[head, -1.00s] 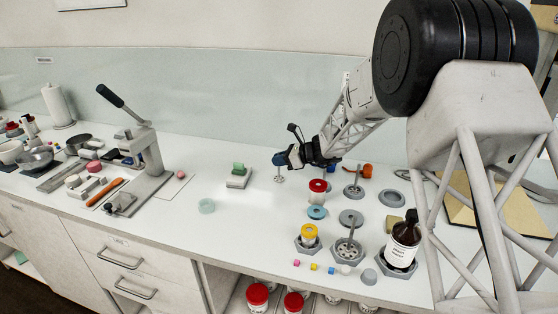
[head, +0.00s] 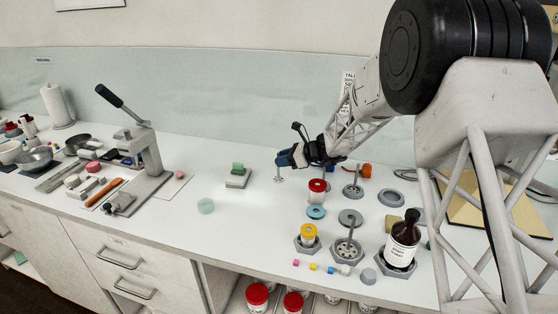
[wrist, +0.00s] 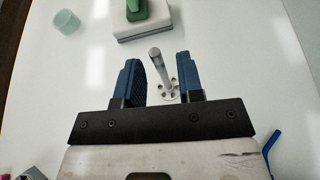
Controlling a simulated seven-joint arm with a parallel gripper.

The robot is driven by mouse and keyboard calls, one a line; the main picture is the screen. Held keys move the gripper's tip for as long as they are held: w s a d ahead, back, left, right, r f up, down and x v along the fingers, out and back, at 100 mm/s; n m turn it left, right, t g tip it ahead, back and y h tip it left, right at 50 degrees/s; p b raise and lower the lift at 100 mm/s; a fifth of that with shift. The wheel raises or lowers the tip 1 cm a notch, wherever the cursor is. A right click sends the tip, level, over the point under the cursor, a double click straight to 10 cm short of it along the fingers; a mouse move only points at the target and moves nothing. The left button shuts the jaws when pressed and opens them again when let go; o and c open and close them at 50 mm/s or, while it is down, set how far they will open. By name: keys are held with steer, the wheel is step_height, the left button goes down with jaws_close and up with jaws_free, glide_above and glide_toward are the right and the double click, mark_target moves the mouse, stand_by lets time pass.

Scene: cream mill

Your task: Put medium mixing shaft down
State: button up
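The grey metal mixing shaft (wrist: 160,70) shows in the wrist view between my two blue fingers, with its disc of small holes at the foot. In the head view the shaft's lower end (head: 279,178) shows below my fingertips and appears to stand upright on the white counter. My gripper (wrist: 161,76) is open, with a visible gap between each finger and the shaft. In the head view my gripper (head: 283,160) is low over the counter, slightly right of the shaft's foot; the fingers hide the shaft's upper part there.
A green block on a pale block (head: 237,178) stands to the left, and a translucent cyan cup (head: 206,206) nearer the front. A red-lidded jar (head: 317,188), another mixing shaft on a disc (head: 353,189) and a brown bottle (head: 403,240) stand right. Bare counter surrounds the shaft's foot.

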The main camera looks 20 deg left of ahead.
step_height(320, 180, up, 8)
steer(key=d, duration=0.3)
steer(key=shift+r, duration=0.1)
stand_by(0.6)
stand_by(0.4)
